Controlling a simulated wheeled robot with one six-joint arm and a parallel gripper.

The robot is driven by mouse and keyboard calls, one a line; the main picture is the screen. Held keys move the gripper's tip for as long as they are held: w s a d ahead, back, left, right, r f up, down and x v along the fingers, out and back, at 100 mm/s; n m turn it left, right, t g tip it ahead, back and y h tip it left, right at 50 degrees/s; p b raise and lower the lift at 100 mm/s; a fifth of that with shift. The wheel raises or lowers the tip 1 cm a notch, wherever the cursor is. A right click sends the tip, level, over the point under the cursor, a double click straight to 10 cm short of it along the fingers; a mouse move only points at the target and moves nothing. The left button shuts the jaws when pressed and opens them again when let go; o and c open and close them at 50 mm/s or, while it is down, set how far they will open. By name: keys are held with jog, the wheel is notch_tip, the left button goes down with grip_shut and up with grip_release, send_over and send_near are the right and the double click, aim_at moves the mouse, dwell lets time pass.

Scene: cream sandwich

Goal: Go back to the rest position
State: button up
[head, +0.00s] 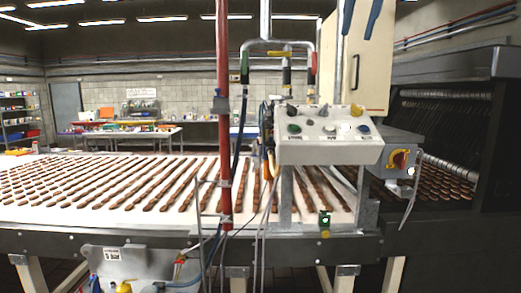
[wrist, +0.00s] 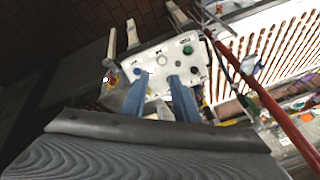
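My gripper (head: 359,32) hangs at the top of the head view, with two blue fingers pointing down in front of a pale cabinet. It is high above the control panel (head: 330,152) and apart from it. In the wrist view the two blue fingers of my gripper (wrist: 158,78) stand apart with nothing between them. The white control panel (wrist: 158,58) shows beyond them, with buttons and knobs; the fingers cover part of it.
A long conveyor (head: 75,215) with rows of brown biscuits runs behind the panel. A vertical red pipe (head: 223,100) stands left of the panel. A grey box with a yellow and red switch (head: 400,159) and a dark machine (head: 445,70) are at the right.

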jog(key=w+f+n+g+b, duration=0.1)
jog(key=w+f+b, duration=0.2)
jog(key=f, duration=1.7)
jog(key=w+f+n+g+b, duration=0.1)
jog(key=w+f+n+b, duration=0.15)
jog(key=f, duration=1.65)
jog(key=s+f+b, duration=0.2)
jog(key=s+f, duration=0.3)
jog(key=f, duration=0.5)
jog(key=s+f+n+g+b, duration=0.1)
jog(key=s+f+b, duration=0.1)
jog(key=s+f, duration=0.4)
jog(key=s+f+n+g+b, duration=0.1)
jog(key=s+f, duration=0.4)
jog(key=f, duration=1.1)
jog(key=shift+s+a+b, duration=0.2)
jog(key=shift+a+b, duration=0.05)
jog(key=shift+b, duration=0.2)
jog(key=shift+f+n, duration=0.1)
jog(key=shift+n, duration=0.15)
